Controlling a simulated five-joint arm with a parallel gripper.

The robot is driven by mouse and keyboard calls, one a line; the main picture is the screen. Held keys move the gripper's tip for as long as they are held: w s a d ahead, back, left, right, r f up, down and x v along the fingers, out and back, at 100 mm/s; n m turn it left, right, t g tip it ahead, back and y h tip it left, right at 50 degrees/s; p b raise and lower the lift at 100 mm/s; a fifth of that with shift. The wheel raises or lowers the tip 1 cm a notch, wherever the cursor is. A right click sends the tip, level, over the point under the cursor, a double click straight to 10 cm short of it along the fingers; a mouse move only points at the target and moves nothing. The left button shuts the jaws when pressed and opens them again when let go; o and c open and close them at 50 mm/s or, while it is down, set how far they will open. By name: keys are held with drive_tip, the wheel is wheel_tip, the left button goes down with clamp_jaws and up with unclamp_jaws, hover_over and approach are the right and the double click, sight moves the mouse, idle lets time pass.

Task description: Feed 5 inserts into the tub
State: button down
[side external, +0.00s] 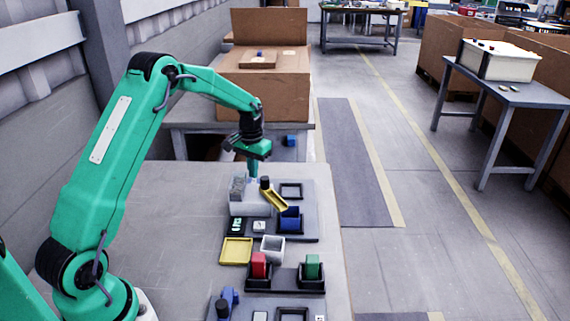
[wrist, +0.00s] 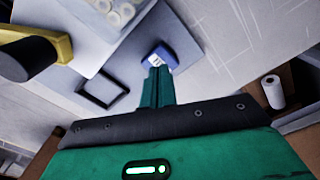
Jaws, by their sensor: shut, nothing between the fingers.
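My gripper (side external: 253,176) is shut and empty at the far end of the work board, behind the white feeder box (side external: 246,207). In the wrist view its fingertips (wrist: 158,66) are together, beside or touching a small blue piece with a white face (wrist: 184,50); I cannot tell which. Several cream ring-shaped inserts (wrist: 115,10) lie in the white box at the top of the wrist view. The tub's inside is not clear. A black knob (side external: 265,183) stands at the chute's upper end.
An empty black square frame (side external: 291,190) lies beside the chute. Nearer are a yellow tray (side external: 236,251), a white bin (side external: 272,248), a red block (side external: 259,265) and a green block (side external: 312,266) in black holders. The left of the table is clear.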

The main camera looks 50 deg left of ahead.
drive_tip(key=shift+f, duration=1)
idle(1.2)
drive_tip(key=shift+r, duration=3.55)
drive_tip(key=shift+r, duration=0.15)
wheel_tip(320, 180, up, 6)
hover_over(254, 181)
